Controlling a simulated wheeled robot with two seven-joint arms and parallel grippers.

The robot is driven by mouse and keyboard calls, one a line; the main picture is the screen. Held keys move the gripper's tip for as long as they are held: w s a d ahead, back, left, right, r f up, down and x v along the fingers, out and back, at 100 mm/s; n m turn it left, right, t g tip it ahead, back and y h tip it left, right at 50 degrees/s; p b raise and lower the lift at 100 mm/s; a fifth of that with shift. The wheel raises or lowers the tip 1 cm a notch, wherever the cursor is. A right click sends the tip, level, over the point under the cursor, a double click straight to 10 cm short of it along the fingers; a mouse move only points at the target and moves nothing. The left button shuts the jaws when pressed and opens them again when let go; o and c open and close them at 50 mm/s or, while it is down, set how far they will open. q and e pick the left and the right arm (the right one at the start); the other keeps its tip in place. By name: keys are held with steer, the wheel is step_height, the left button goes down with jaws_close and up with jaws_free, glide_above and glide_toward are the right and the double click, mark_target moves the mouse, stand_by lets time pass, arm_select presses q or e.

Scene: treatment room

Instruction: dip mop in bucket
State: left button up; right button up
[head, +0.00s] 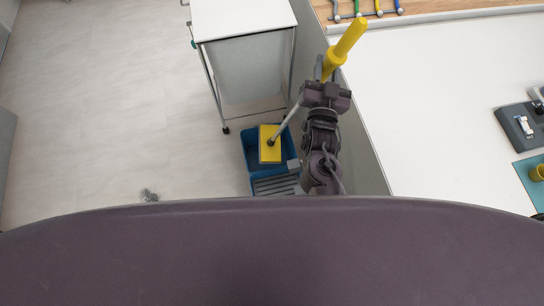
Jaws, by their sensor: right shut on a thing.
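The mop has a yellow handle (347,45), a grey shaft (290,117) and a flat yellow head (270,151). My right gripper (325,75) is shut on the mop near the lower end of the yellow grip. The mop leans, with its head down to the left. The blue bucket (251,147) stands on the floor left of my right arm. The mop head shows over the bucket's opening, within its rim; how deep it sits I cannot tell. A grey slatted wringer (277,185) covers the bucket's near part. My left gripper is not in view.
A white wheeled cart (243,17) stands just beyond the bucket. A white counter (430,90) runs along the right, with a grey tray (519,126) and a teal mat (527,172) on it.

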mark_target(330, 63)
steer(key=shift+r, duration=0.2)
step_height(330, 63, up, 4)
steer(key=p, duration=0.3)
steer(key=shift+p, duration=0.4)
steer(key=shift+f, duration=0.1)
stand_by(0.5)
